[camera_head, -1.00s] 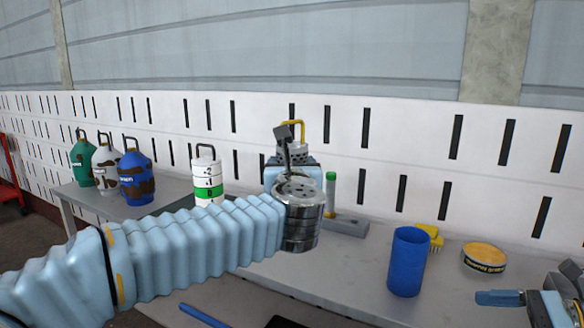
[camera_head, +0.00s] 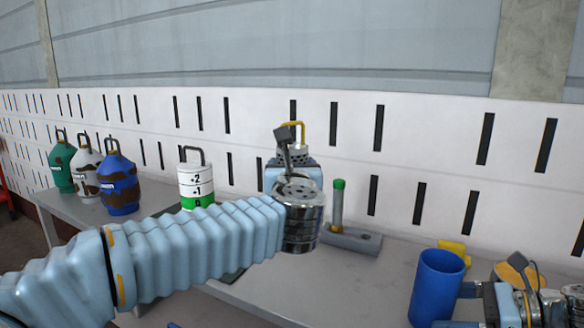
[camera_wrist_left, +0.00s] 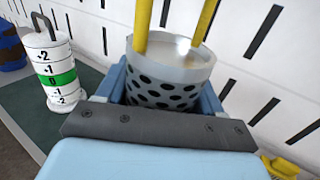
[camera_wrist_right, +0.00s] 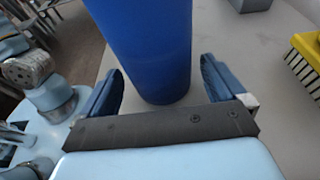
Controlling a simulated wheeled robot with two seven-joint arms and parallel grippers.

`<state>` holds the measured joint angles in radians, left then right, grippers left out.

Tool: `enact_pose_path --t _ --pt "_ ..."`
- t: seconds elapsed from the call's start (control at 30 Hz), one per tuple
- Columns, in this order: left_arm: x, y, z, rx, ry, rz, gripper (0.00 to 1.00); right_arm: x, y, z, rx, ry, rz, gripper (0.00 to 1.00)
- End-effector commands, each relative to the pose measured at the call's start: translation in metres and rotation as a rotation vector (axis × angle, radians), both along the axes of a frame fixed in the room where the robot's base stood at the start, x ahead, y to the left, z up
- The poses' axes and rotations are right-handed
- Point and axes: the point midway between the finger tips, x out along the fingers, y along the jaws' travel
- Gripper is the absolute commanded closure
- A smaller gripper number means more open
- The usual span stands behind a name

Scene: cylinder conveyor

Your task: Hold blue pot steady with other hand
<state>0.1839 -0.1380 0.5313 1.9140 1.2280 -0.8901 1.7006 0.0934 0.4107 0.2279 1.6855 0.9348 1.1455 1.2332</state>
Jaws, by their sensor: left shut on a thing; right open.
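The blue pot (camera_head: 437,285) is a tall, open cylinder standing upright on the table at the right of the head view. In the right wrist view the blue pot (camera_wrist_right: 150,45) stands between the two fingers of my right gripper (camera_wrist_right: 165,95), which is open around its lower part with gaps at the sides. My right gripper (camera_head: 462,305) comes in from the right in the head view. My left gripper (camera_wrist_left: 160,95) is shut on a perforated metal basket (camera_wrist_left: 170,85) with a yellow handle, held up above the table. The head view shows only the basket's top behind my wrist.
A yellow brush (camera_head: 455,248) and a round yellow-topped tin (camera_head: 515,275) are behind the pot and my right gripper. A grey stand with a green-capped tube (camera_head: 338,205) is at mid-table. A white marked canister (camera_head: 196,185) and several coloured jugs (camera_head: 120,185) stand at the left.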

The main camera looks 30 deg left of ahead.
Motion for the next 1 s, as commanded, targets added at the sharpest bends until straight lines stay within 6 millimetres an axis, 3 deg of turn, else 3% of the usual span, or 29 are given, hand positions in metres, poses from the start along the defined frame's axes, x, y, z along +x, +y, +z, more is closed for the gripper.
enact_pose_path --t 0.2,0.53,0.57,0.77,0.8,0.83,1.0 --pt "0.0 0.0 0.003 0.001 -0.002 0.0 0.76 0.0 0.018 -0.004 0.0 -0.002 0.002 0.03" --pt "0.0 0.0 0.003 0.001 -0.002 0.0 0.76 0.0 0.021 -0.005 0.0 -0.002 0.001 0.03" --pt "0.0 0.0 0.003 0.001 -0.002 0.0 0.76 0.0 0.021 -0.005 0.0 -0.002 0.001 0.04" --pt "0.0 0.0 0.003 0.001 -0.002 0.0 0.76 0.0 0.021 -0.005 0.0 -0.002 0.001 0.35" --pt "0.0 0.0 0.003 0.001 -0.002 0.0 0.76 0.0 0.021 -0.005 0.0 -0.002 0.001 0.37" --pt "0.0 0.0 0.003 0.001 -0.002 0.0 0.76 0.0 0.021 -0.005 0.0 -0.002 0.001 0.23" --pt "0.0 0.0 0.003 0.001 -0.002 0.0 0.76 0.0 0.021 -0.005 0.0 -0.002 0.0 0.49"
